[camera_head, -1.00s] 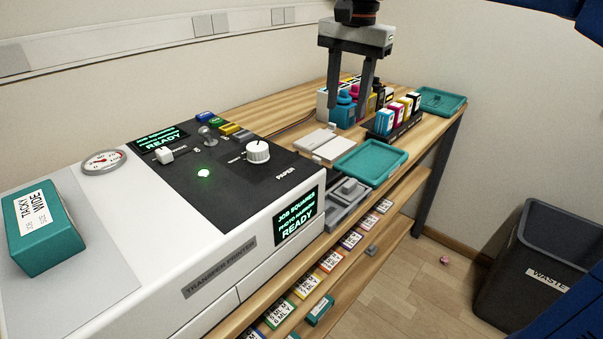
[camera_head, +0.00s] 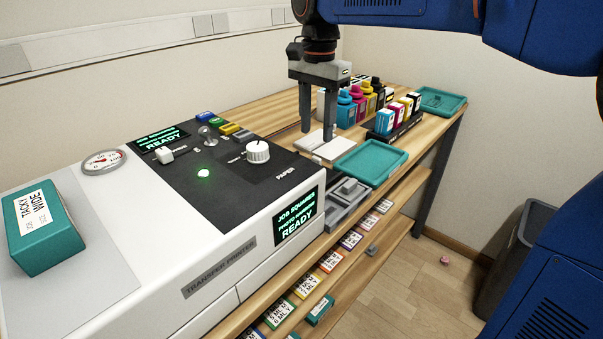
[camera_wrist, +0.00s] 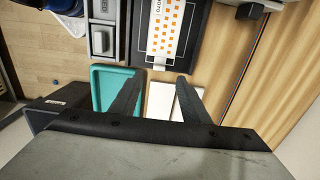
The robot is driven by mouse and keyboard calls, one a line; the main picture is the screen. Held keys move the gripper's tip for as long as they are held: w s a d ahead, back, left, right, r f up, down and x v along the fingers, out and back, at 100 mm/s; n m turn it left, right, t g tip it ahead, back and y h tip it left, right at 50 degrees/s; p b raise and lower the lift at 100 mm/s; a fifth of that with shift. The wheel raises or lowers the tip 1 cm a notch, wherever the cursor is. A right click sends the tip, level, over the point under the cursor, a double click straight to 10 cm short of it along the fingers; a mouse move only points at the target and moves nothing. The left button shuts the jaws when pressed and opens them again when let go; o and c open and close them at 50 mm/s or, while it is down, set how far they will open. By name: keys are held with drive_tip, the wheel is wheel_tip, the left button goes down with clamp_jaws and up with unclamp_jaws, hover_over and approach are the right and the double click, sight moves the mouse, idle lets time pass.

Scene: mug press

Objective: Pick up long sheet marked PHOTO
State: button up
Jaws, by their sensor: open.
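A long white sheet (camera_wrist: 166,30) with orange squares and the letters "OTO" partly readable lies on a dark board (camera_wrist: 195,38) at the top middle of the wrist view. Its upper end is cut off by the picture edge. I cannot make it out in the head view. My gripper (camera_head: 317,135) is open and empty above the wooden bench, near a white flat piece (camera_head: 312,151). In the wrist view my gripper (camera_wrist: 160,82) has its two fingers apart, below the sheet's near end in the picture; I see no contact with the sheet.
A teal tray (camera_head: 345,168) lies right of the white piece, with another teal tray (camera_head: 440,95) farther back. Ink bottles (camera_head: 358,98) and cartridges (camera_head: 400,118) stand behind. The white transfer printer (camera_head: 150,265) fills the left front. A grey lever block (camera_wrist: 101,40) stands left of the board.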

sight(316, 158)
drive_tip(key=shift+s+f, duration=0.15)
drive_tip(key=shift+f, duration=3.65)
clamp_jaws()
